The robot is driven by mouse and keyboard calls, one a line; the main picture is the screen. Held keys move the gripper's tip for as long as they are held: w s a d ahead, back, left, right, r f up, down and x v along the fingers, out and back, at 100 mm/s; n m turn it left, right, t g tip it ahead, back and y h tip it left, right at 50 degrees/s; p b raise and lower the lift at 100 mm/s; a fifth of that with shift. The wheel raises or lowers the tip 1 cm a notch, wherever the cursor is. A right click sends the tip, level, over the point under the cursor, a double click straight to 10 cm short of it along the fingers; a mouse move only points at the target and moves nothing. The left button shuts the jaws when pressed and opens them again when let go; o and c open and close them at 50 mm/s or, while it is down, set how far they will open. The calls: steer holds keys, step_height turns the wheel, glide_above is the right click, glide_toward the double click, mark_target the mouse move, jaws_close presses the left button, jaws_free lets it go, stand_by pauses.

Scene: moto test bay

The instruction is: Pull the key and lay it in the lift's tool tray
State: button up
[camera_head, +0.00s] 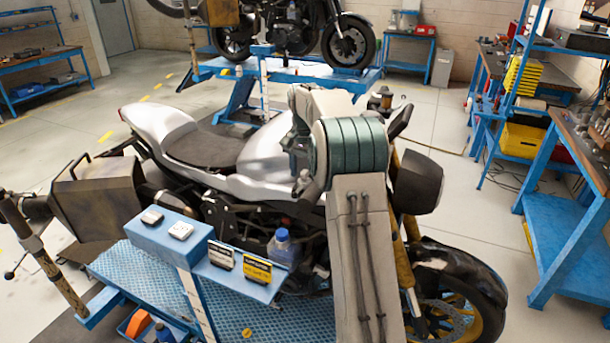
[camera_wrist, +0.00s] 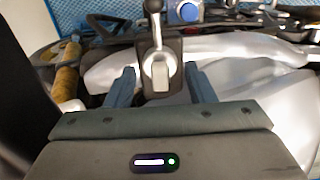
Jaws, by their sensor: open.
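My gripper (camera_wrist: 159,70) is open in the wrist view, with one finger on each side of a silver, key-like piece (camera_wrist: 160,74). This piece has a rounded grey end and a narrow stem running up to a dark tip, against a dark block. Gaps show between it and both fingers. In the head view my arm hides the key area on the silver motorcycle (camera_head: 250,160). The lift's blue tray (camera_head: 215,272) stands beside the motorcycle. It holds two small boxes (camera_head: 257,268) and a blue-capped bottle (camera_head: 283,247).
Two small pale items (camera_head: 181,230) lie on the blue ledge left of the tray. A pannier (camera_head: 98,198) sticks out at the motorcycle's rear. A blue workbench (camera_head: 560,245) stands at the right. Open floor lies between it and the lift.

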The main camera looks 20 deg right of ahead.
mark_target(304, 171)
jaws_close()
steer(key=shift+r, duration=0.1)
steer(key=shift+r+p, duration=1.2)
steer(key=shift+r, duration=1.7)
